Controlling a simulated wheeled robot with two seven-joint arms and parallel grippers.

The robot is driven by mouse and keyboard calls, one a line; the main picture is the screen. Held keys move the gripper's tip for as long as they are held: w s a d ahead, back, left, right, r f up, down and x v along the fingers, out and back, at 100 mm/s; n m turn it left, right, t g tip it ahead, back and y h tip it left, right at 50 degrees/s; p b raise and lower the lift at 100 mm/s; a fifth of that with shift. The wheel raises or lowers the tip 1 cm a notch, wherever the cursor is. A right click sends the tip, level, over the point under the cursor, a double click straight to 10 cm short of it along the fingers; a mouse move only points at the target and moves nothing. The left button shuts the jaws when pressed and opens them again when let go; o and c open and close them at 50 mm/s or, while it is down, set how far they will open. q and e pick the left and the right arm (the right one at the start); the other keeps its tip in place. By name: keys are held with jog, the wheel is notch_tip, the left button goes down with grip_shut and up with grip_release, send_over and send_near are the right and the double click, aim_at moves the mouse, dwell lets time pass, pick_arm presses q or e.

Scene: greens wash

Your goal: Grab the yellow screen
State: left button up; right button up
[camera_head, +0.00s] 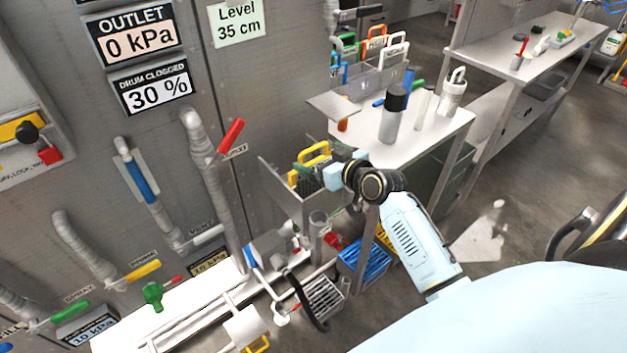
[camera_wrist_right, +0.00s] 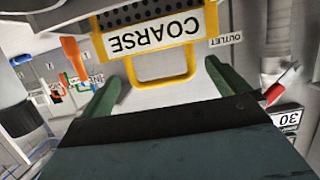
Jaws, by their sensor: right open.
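The yellow screen (camera_head: 316,149) stands in a grey metal bin beside the wall panel. In the right wrist view its yellow looped handle and white COARSE label (camera_wrist_right: 155,35) show upside down, with dark mesh above. My right gripper (camera_head: 318,172) is at the bin beside the screen. In the right wrist view its two green fingers (camera_wrist_right: 161,72) are apart, with the handle loop between them and a gap on each side. The screen's lower part is hidden in the bin. My left gripper is not in view.
A metal table (camera_head: 433,131) with a dark-capped bottle (camera_head: 392,115) and white containers stands right of the bin. Below is a blue crate (camera_head: 364,263). Wall pipes and a red-handled valve (camera_head: 231,135) are left of the bin. Open floor lies at right.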

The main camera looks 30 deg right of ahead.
jog(key=shift+x, duration=2.7)
jog(key=c, duration=1.2)
jog(key=shift+r, duration=0.1)
jog(key=shift+c, duration=0.7)
jog(key=shift+r, duration=0.1)
